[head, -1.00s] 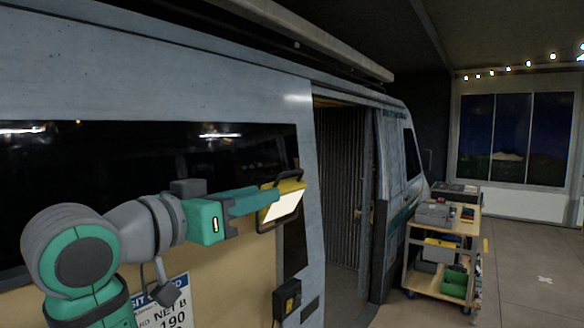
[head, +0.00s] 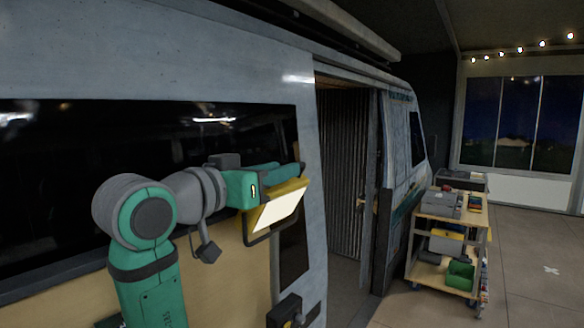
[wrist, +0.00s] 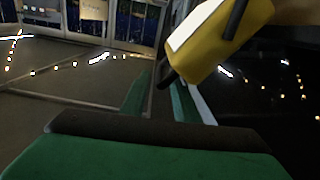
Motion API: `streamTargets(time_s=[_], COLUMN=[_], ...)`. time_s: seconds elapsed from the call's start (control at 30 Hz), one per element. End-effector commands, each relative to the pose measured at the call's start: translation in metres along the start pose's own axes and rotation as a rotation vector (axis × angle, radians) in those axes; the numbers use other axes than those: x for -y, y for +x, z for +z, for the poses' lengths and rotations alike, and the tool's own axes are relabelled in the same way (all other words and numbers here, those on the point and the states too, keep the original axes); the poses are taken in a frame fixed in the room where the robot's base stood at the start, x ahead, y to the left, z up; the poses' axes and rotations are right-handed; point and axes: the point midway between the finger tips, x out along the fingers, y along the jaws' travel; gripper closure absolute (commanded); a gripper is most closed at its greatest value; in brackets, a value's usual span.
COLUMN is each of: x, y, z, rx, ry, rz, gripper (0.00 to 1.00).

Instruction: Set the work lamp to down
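The work lamp (head: 272,211) is yellow with a bright white panel and a dark frame, beside the van's side wall. In the head view its panel is tilted and faces outward. My gripper (head: 300,170) is at the lamp's upper edge, its green body running just above and behind the panel. I cannot tell whether it touches the lamp. In the wrist view the lamp (wrist: 228,38) shows at the upper right, beyond the gripper's green and dark edge, with a dark bar across it.
The van's dark window (head: 60,150) lies behind my arm. A dark box (head: 287,312) sits on the wall below the lamp. The van's doorway (head: 342,175) is open to the right. A wooden cart (head: 432,278) with grey and green bins stands farther right, with clear floor beyond.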

Motion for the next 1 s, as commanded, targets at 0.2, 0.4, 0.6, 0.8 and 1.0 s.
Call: streamTargets(time_s=[0.2, 0.4, 0.6, 0.8, 1.0], x=[-0.001, -0.001, -0.001, -0.002, -0.002], y=[0.032, 0.044, 0.046, 0.046, 0.046], z=[0.000, 0.000, 0.000, 0.000, 0.000], rx=[0.000, 0.000, 0.000, 0.000, 0.000], ry=[-0.001, 0.000, 0.001, 0.000, 0.001], rz=[0.002, 0.001, 0.002, 0.002, 0.003], gripper=[0.72, 0.72, 0.72, 0.98, 1.00])
